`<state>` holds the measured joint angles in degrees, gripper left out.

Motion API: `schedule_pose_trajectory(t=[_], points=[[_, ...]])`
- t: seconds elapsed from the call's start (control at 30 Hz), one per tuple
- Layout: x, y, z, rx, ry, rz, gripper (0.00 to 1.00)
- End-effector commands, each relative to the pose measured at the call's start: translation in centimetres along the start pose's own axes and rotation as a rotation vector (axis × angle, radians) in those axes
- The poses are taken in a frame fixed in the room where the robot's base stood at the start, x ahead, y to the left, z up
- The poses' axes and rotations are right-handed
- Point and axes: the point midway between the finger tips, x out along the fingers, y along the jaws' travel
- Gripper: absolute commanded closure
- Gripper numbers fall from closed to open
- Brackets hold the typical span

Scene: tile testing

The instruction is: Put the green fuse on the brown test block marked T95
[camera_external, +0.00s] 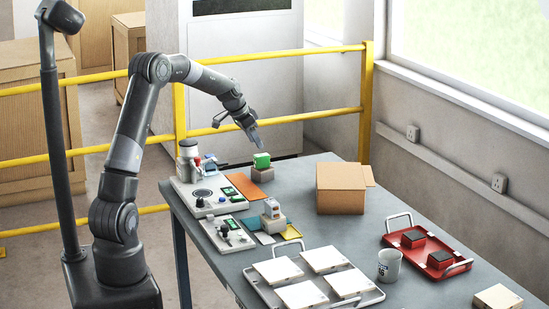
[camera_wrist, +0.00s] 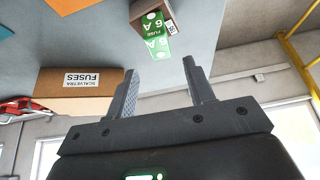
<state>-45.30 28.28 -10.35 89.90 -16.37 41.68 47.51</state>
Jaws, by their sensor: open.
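The green fuse (camera_external: 261,160), marked "FUSE 6 A" in the wrist view (camera_wrist: 154,42), sits upright on a small block (camera_external: 263,174) near the table's far left edge. The block looks brown in the wrist view (camera_wrist: 142,10) and carries a small white label too small to read, so I cannot tell whether it says T95. My gripper (camera_external: 256,138) is above the fuse, apart from it. In the wrist view my gripper (camera_wrist: 163,80) is open and empty, with the fuse beyond its fingertips, roughly in line with the gap.
A cardboard fuse box (camera_external: 340,190) stands right of the block. A control panel (camera_external: 185,187) and an orange plate (camera_external: 244,186) lie to the left. Another block with a grey-and-orange fuse (camera_external: 272,208), white tiles on a tray (camera_external: 278,272), a mug (camera_external: 389,266) and a red tray (camera_external: 455,262) stand nearer.

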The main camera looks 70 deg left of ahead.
Motion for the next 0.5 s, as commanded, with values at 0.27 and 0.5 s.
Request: schedule_pose_trajectory(t=[0.27,0.5], points=[[-3.7,0.0,0.0,0.0,0.0,0.0,0.51],[-4.2,0.0,0.1,0.0,-0.001,0.001,0.51]])
